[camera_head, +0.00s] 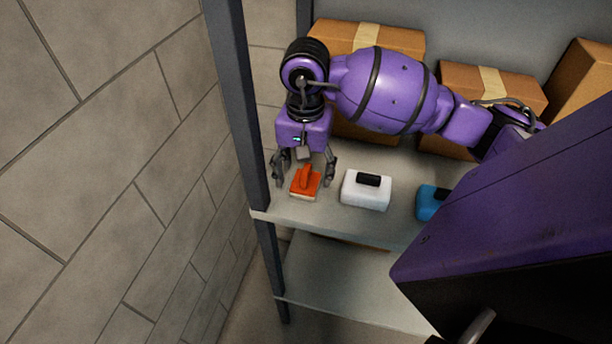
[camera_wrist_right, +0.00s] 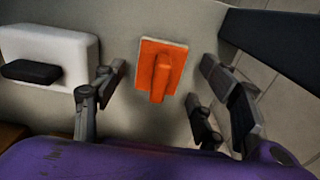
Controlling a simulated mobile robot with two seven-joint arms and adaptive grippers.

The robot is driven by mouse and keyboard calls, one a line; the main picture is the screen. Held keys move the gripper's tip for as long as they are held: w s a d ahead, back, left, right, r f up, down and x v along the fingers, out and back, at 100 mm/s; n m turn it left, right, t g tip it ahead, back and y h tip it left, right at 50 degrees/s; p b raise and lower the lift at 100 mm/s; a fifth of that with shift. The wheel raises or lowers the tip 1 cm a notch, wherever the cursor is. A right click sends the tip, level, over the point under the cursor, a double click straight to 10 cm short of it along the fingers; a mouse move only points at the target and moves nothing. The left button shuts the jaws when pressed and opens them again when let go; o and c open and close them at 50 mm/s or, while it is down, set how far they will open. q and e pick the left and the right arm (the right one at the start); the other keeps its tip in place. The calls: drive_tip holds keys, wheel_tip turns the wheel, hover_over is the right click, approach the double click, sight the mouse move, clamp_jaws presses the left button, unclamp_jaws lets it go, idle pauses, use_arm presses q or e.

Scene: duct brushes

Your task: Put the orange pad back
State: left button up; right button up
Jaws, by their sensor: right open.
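The orange pad (camera_head: 305,183) has a raised orange handle and a pale underside. It rests on the upper shelf (camera_head: 335,221) near the left post and the front edge. My right gripper (camera_head: 304,176) is open just above and behind the pad, with one finger on each side. In the right wrist view the pad (camera_wrist_right: 161,70) lies ahead, between the open fingers of the gripper (camera_wrist_right: 162,95), with gaps on both sides. The fingers do not appear to touch it. My left gripper is not in view.
A white block with a black handle (camera_head: 366,191) stands right of the pad, and a blue one (camera_head: 430,203) farther right. Cardboard boxes (camera_head: 395,41) stand at the back. A dark shelf post (camera_head: 240,110) and a block wall (camera_head: 110,150) are at left. A lower shelf (camera_head: 345,278) is below.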

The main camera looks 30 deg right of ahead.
sight(305, 171)
wheel_tip(305, 171, up, 10)
drive_tip(key=shift+r, duration=0.2)
drive_tip(key=shift+s+a+f, duration=0.1)
